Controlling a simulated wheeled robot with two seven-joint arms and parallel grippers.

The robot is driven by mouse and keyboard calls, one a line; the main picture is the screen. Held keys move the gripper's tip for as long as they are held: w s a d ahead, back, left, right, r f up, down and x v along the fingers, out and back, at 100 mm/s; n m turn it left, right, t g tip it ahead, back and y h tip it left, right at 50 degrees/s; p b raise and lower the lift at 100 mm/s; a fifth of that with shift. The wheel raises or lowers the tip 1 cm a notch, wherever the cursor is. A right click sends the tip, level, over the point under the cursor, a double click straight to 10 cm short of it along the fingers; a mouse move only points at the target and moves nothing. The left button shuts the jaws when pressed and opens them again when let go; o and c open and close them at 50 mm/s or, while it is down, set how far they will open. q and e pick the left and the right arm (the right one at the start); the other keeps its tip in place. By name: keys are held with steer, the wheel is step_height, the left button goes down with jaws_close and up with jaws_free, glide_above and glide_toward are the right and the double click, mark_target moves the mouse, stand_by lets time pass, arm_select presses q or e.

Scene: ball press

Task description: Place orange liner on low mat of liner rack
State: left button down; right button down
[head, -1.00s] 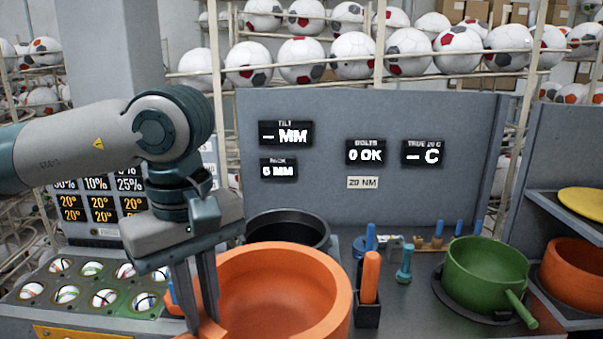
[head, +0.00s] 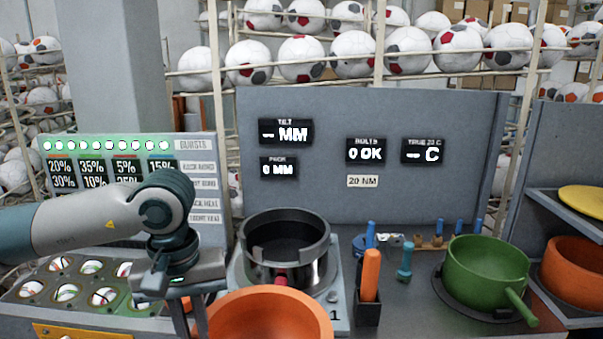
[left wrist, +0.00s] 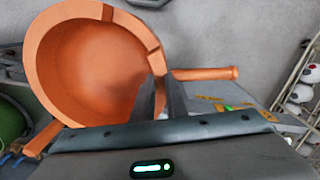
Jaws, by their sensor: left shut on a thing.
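My left gripper (head: 188,318) is shut on the rim of an orange liner (head: 268,308), at the bottom of the head view. The liner is a round, open, pot-like shell, cut off by the lower picture edge, as are my fingertips. In the left wrist view the liner (left wrist: 90,65) shows its hollow inside and two stick handles, with my fingers (left wrist: 165,97) at its rim. The grey liner rack (head: 560,210) stands at the right edge; a yellow disc (head: 583,202) lies on its upper shelf and another orange liner (head: 575,266) sits lower. My right gripper is out of view.
A black pot (head: 285,240) stands on a scale-like plate behind the held liner. An orange-handled tool (head: 371,272) stands upright in a black holder. A green liner (head: 485,270) sits on a dark round mat between there and the rack. A holed ball tray (head: 100,285) is at left.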

arm_select(q)
steer(key=w+a+f+m, duration=0.1)
steer(key=a+f+m, duration=0.2)
steer(key=f, duration=0.4)
steer(key=shift+w+a, duration=0.15)
stand_by(0.6)
steer(key=s+f, duration=0.4)
steer(key=f, duration=0.2)
steer(key=shift+s, duration=0.4)
steer(key=shift+r, duration=0.1)
stand_by(2.3)
steer(key=w+d+r+m, duration=0.1)
steer(key=d+r+m, duration=0.1)
steer(key=d+r, duration=0.1)
steer(key=w+d+r+m, duration=0.2)
steer(key=d+r+m, duration=0.1)
steer(key=d, duration=0.3)
steer(key=w+d+r+m, duration=0.1)
steer(key=d+r+m, duration=0.2)
steer(key=d+r, duration=0.1)
steer(key=shift+w+d, duration=0.25)
steer(key=shift+d, duration=0.3)
